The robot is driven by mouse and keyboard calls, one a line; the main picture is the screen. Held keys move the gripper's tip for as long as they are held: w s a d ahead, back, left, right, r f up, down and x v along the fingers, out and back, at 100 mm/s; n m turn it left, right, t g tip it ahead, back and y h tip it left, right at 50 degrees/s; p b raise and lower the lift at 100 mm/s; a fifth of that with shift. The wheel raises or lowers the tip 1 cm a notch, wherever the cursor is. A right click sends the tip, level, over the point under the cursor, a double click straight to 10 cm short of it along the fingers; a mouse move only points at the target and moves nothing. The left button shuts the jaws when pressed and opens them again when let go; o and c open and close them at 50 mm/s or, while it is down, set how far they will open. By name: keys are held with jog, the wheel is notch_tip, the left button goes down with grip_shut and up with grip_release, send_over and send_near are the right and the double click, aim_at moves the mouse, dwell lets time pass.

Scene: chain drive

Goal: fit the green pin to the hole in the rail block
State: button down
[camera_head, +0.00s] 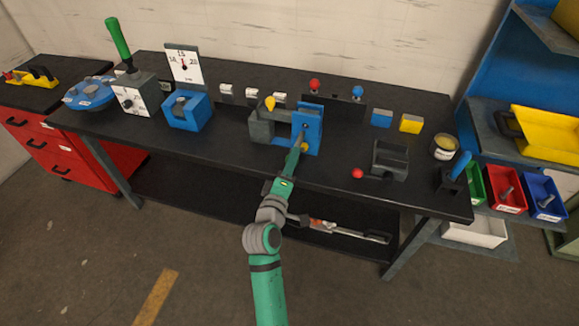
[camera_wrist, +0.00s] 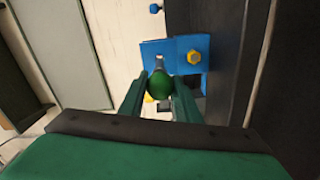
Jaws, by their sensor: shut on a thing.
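My gripper (camera_wrist: 160,92) is shut on the green pin (camera_wrist: 160,83); the pin's round green head shows between the fingers in the wrist view. In the head view my gripper (camera_head: 298,148) is at the front of this blue plate (camera_head: 308,128), which stands against a grey block (camera_head: 263,127), likely the rail block. The hole is hidden, and I cannot tell whether the pin touches or enters it.
A blue block (camera_head: 187,112) and a dial stand (camera_head: 184,65) are to the left on the dark bench (camera_head: 225,150). A grey bracket (camera_head: 390,160) and a red ball (camera_head: 358,173) are to the right. Coloured bins (camera_head: 505,197) stand beyond the bench's right end.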

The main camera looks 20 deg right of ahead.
jog(key=shift+x, duration=0.85)
jog(key=shift+w, duration=0.1)
jog(key=shift+a, duration=0.15)
jog(key=shift+s+d+r, duration=0.1)
jog(key=shift+s+d, duration=0.25)
jog(key=shift+d, duration=0.15)
jog(key=shift+w+a, duration=0.3)
jog(key=shift+a, duration=0.1)
dwell(0.7)
